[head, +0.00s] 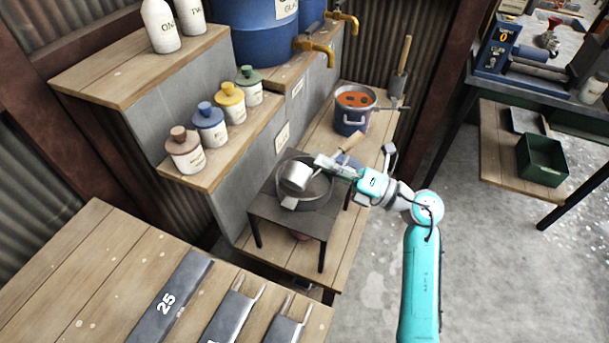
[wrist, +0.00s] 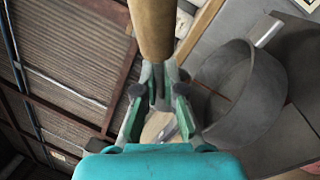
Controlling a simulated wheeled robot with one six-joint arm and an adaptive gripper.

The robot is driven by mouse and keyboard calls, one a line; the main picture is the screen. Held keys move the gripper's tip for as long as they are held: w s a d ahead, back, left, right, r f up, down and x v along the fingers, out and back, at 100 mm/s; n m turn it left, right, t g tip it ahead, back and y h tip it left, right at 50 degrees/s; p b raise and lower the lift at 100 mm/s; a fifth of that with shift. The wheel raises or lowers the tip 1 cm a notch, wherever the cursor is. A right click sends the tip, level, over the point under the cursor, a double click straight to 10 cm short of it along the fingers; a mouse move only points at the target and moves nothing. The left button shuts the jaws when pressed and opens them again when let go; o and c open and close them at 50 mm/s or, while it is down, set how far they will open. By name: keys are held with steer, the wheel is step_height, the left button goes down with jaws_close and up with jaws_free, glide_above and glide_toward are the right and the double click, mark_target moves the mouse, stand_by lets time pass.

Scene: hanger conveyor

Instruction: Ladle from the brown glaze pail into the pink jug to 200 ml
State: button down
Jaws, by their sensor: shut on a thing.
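My gripper (head: 326,163) is shut on a wooden handle (head: 350,142), seemingly the ladle's. The handle also fills the top middle of the wrist view (wrist: 153,28). In the head view a bright metal cup (head: 296,177), seemingly the ladle's bowl, is beside my fingertips, over a round grey pan (head: 322,190) on a dark stand. I cannot tell whether they touch, nor what is in the cup. A blue pail (head: 350,125) with orange-brown liquid stands behind my gripper. A small pinkish thing (head: 303,236) shows under the stand, mostly hidden; I cannot tell whether it is the jug.
The dark stand (head: 262,212) sits on a wooden bench. Several capped bottles (head: 185,155) line a shelf at left, below big blue barrels (head: 265,40). A grey round vessel (wrist: 245,105) is close at right in the wrist view. A plank table fills the front left.

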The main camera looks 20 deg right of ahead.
steer(key=shift+w+d+f+m, duration=0.15)
steer(key=shift+f+m, duration=0.25)
steer(key=shift+m, duration=0.5)
stand_by(0.6)
steer(key=shift+r, duration=0.1)
steer(key=n, duration=0.2)
steer(key=r+n, duration=0.1)
steer(key=n, duration=0.1)
steer(key=s+a+r+n+g, duration=0.1)
steer(key=n, duration=0.1)
steer(key=shift+a+y, duration=0.1)
steer(key=shift+y, duration=0.2)
steer(key=n, duration=0.2)
steer(key=a+n+g, duration=0.1)
steer(key=n, duration=0.1)
steer(key=s+r+n, duration=0.1)
steer(key=shift+a+n+g, duration=0.15)
steer(key=shift+n+g, duration=0.15)
steer(key=shift+n, duration=0.1)
